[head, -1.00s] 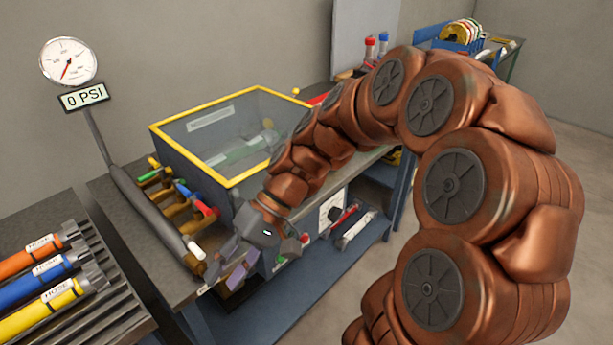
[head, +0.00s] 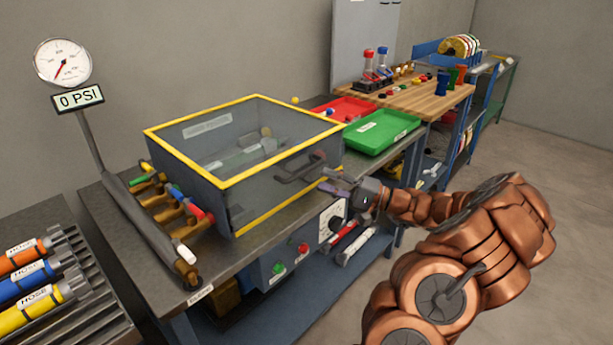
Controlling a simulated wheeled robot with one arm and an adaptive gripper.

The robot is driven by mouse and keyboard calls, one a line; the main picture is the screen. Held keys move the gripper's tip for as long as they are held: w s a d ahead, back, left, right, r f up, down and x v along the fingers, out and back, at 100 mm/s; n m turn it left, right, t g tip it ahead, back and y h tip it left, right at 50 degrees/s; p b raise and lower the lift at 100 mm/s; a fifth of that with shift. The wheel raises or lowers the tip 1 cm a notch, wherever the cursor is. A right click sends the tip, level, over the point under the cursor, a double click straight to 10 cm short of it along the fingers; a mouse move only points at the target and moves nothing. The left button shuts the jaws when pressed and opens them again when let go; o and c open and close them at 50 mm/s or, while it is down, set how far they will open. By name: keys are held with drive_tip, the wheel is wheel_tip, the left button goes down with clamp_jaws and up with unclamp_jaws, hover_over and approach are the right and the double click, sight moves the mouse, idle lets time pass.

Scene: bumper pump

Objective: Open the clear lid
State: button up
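The clear lid (head: 270,122) is the see-through top of a grey box (head: 195,180) on the workbench, edged in yellow. It lies closed over the box. A dark bar handle (head: 300,168) stands out at the box's front right, by the lid's front edge. My gripper (head: 335,183) is just right of this handle, at the front of the box. Its fingers point left toward the handle. They are small and dark here, and I cannot tell how far apart they are or whether they touch the handle.
A green tray (head: 382,132) and a red tray (head: 345,109) sit right of the box. A manifold with coloured valves (head: 175,205) is at its left. A dial and buttons (head: 332,222) are below the bench edge. Hoses (head: 35,290) lie at the left.

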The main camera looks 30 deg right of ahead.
sight(306, 169)
drive_tip(key=shift+h, duration=0.3)
drive_tip(key=x, duration=0.2)
drive_tip(key=p+x, duration=0.1)
drive_tip(key=x, duration=0.1)
drive_tip(key=d+x, duration=0.1)
drive_tip(key=x, duration=0.1)
drive_tip(key=shift+w+a, duration=0.25)
drive_tip(key=shift+w, duration=0.35)
clamp_jaws()
